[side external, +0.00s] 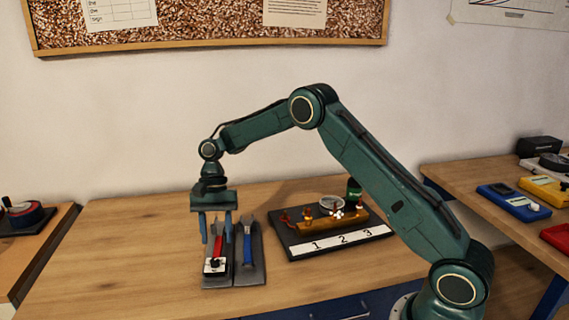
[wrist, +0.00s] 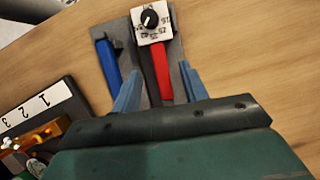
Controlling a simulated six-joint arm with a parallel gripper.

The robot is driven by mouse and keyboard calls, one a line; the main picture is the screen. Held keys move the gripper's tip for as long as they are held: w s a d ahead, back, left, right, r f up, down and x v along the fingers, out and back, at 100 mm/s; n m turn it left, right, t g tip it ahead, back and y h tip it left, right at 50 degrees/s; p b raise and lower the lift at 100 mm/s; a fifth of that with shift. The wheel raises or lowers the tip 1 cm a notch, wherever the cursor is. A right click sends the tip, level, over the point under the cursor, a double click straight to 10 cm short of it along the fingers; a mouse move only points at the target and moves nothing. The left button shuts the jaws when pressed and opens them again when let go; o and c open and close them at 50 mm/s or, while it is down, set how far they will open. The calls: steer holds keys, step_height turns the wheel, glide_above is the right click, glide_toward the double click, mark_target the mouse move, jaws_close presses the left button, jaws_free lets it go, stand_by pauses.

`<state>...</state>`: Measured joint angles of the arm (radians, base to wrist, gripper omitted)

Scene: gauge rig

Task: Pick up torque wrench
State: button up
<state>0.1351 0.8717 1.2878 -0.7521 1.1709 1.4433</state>
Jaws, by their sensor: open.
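The torque wrench (side external: 217,254) has a red handle and a white square head with a black dial. It lies on a dark grey holder (side external: 256,277) on the wooden table. The wrist view shows the wrench (wrist: 162,73) with its dial at the top and its handle running down towards my gripper (wrist: 158,88). My gripper (side external: 216,230) is open and points down over the handle. Its blue fingers appear on either side of the red handle, and I see no contact.
A blue-handled tool (side external: 248,246) lies on the holder close beside the wrench, near one finger. A black board (side external: 281,226) with a strip marked 1, 2, 3 and brass fittings stands to the right. The table's left side (side external: 130,245) is clear.

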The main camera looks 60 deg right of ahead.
mark_target(217, 248)
steer(key=shift+x, duration=1.35)
steer(key=shift+f, duration=0.2)
steer(key=shift+c, duration=0.2)
jaws_close()
